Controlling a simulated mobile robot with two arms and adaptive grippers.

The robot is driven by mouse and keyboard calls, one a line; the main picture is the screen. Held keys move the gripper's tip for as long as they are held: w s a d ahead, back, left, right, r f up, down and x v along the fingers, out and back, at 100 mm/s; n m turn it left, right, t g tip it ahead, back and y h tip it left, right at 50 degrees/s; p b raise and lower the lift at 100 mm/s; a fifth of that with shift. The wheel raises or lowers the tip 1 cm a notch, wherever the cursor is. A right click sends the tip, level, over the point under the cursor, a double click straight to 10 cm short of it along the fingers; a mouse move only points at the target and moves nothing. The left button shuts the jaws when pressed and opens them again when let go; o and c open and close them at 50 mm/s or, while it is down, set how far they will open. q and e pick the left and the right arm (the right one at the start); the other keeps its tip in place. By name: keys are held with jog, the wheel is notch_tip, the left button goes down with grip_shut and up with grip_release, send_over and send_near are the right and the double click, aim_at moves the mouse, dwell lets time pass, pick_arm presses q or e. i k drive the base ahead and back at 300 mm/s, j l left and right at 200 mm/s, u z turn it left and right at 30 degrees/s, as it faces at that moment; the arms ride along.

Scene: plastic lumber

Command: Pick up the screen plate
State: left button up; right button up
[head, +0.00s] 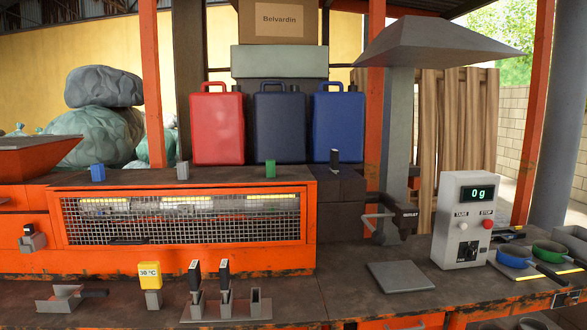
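Two black-handled pieces stand upright in a grey slotted rack (228,305) at the front of the bench: a left one (195,275) and a right one (224,275). The rack's right-hand slot is empty. Another black-handled piece (333,160) stands upright in the dark block right of the orange machine. These look like handled plates, but their lower parts are hidden and I cannot tell which is the screen plate. A flat grey plate (401,277) lies in front of the scale and may be its pan. Neither gripper shows in the head view.
The scale box (463,220) reads 0 g. A black outlet (405,216) is behind the flat plate. A yellow 30 °C gauge (150,275) and a grey scoop (67,297) stand left of the rack. Blue (515,258) and green (549,252) pans lie at right.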

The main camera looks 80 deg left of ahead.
aim_at(334, 155)
jog(key=u, duration=1.75)
